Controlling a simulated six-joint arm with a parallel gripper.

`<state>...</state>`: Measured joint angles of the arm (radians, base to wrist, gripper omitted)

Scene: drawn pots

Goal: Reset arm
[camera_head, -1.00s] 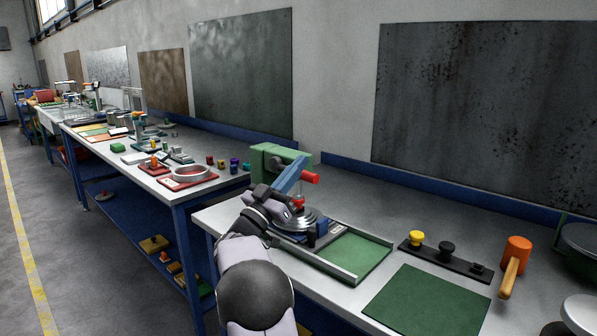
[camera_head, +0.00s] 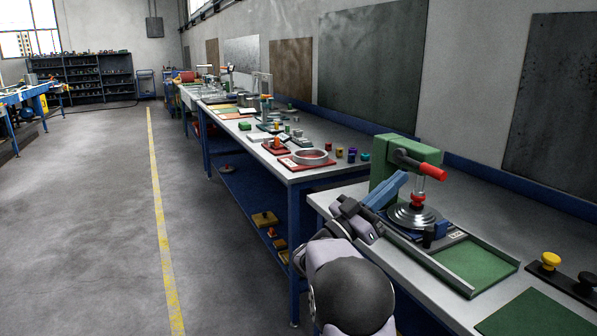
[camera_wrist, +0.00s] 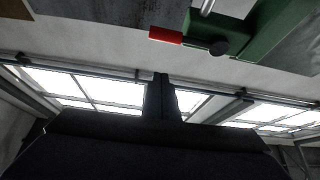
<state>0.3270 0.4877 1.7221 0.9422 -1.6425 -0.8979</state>
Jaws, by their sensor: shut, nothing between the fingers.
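My gripper (camera_head: 404,176) is at the end of my arm in the head view, raised over the near bench, tilted up to the right. Its blue fingers are shut with nothing between them. They show dark in the wrist view (camera_wrist: 161,80), pointing up toward bright windows. In the head view the fingers overlap a green press (camera_head: 428,150) with a red handle (camera_head: 425,167); whether they touch it I cannot tell. The press's red handle (camera_wrist: 165,36) and green body (camera_wrist: 268,30) are also at the top of the wrist view, apart from the fingertips.
A round metal plate (camera_head: 412,216) and a tray with a green floor (camera_head: 475,264) lie by the press. A black strip with a yellow knob (camera_head: 550,260) is at right. A second bench holds a red tray (camera_head: 306,164) and small parts. The floor (camera_head: 90,220) at left is open.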

